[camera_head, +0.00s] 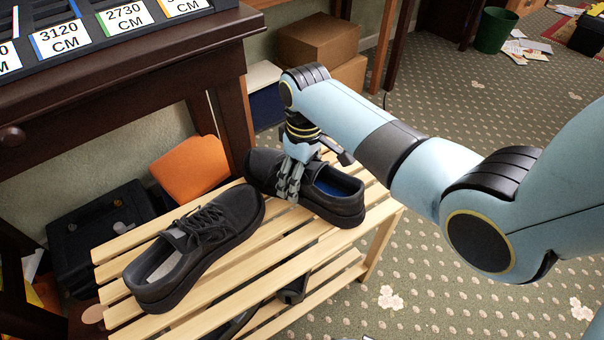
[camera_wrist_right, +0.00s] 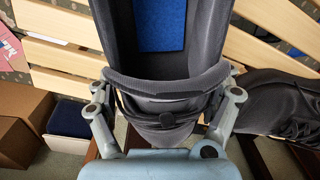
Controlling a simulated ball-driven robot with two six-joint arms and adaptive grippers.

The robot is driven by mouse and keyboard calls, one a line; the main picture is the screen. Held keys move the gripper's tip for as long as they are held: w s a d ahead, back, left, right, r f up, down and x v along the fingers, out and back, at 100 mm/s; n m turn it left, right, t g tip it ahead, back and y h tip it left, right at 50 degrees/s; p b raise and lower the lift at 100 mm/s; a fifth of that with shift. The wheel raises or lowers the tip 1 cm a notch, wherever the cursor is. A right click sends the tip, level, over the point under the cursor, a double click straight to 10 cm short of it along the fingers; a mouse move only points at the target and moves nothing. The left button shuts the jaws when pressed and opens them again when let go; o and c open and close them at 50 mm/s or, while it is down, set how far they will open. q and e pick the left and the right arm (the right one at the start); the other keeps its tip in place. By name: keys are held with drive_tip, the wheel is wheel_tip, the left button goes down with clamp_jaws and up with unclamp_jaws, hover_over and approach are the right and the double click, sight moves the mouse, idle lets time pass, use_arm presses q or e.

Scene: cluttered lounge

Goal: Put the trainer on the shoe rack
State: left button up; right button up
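A black trainer with a blue insole (camera_head: 340,206) is at the right end of the slatted wooden shoe rack (camera_head: 262,259), its heel toward the front right. It looks level on or just above the top slats; I cannot tell which. My right gripper (camera_head: 290,181) comes down over its middle, with fingers on both sides. In the right wrist view the fingers (camera_wrist_right: 166,105) press against the sides of the trainer (camera_wrist_right: 205,40); their tips are partly hidden. My left gripper is not in view.
Another black lace-up shoe (camera_head: 200,251) with a grey insole lies on the rack to the left. A dark wooden desk (camera_head: 150,75) stands behind. An orange object (camera_head: 189,168), a black case (camera_head: 98,233) and cardboard boxes (camera_head: 316,42) are behind the rack.

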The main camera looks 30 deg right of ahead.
drive_tip(key=shift+o, duration=0.9)
drive_tip(key=shift+r, duration=0.1)
drive_tip(key=shift+w+r, duration=0.1)
drive_tip(key=shift+r, duration=0.15)
drive_tip(key=r+p, duration=0.2)
drive_tip(key=r, duration=0.3)
drive_tip(key=r+p, duration=0.3)
drive_tip(key=r, duration=0.3)
drive_tip(key=shift+d+r+p, duration=0.2)
drive_tip(key=shift+r+p, duration=0.1)
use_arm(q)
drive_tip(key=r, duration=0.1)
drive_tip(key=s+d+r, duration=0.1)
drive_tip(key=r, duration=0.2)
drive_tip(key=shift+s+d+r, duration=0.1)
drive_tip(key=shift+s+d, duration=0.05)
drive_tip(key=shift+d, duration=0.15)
